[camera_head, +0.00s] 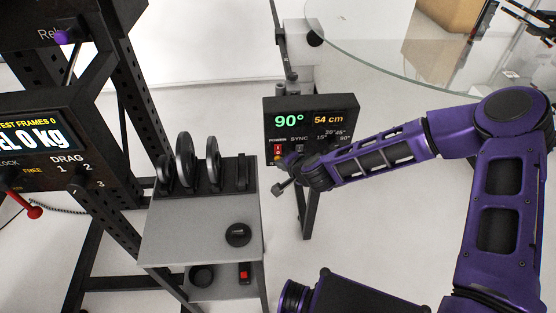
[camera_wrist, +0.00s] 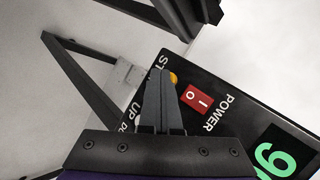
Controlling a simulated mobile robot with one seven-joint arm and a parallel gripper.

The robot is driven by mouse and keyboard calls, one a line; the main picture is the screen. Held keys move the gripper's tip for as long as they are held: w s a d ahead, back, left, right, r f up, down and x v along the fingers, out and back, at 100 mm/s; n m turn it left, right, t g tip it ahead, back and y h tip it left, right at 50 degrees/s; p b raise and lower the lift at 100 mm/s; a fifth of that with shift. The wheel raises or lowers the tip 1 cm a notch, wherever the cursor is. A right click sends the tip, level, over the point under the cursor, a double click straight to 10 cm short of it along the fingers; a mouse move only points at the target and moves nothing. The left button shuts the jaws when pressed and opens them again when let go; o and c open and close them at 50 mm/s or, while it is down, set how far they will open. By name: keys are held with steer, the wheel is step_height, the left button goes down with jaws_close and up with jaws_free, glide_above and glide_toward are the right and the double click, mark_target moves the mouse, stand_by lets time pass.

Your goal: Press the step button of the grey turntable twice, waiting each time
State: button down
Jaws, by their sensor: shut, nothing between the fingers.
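The black control box (camera_head: 352,110) stands on a dark post in the head view and reads 90° and 54 cm. In the wrist view its panel (camera_wrist: 225,82) shows a red power switch (camera_wrist: 197,97) and labels starting "ST" and "UP". A small orange-yellow button (camera_wrist: 173,78) beside "ST" is partly hidden by my fingers. My gripper (camera_wrist: 163,74) is shut and empty, its tips over the panel edge right at this button. Whether they touch it I cannot tell. In the head view my wrist covers the panel's lower left. I cannot make out a grey turntable plate.
A grey stand (camera_head: 190,233) with upright black discs is left of my wrist. A black frame with a weight display (camera_head: 35,133) stands further left. A round glass top (camera_head: 400,70) lies at the upper right. Pale floor shows below the control box.

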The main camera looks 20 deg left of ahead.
stand_by(0.3)
steer(key=shift+s+d, duration=0.45)
steer(key=shift+s, duration=0.35)
steer(key=shift+s+d+b, duration=0.1)
steer(key=shift+s+d, duration=0.3)
steer(key=shift+s, duration=0.3)
steer(key=shift+s+d+b, duration=0.1)
steer(key=shift+s+d, duration=0.3)
steer(key=shift+s, duration=0.3)
steer(key=shift+s+d+b, duration=0.1)
steer(key=shift+s+d, duration=0.3)
steer(key=shift+s, duration=0.3)
stand_by(0.7)
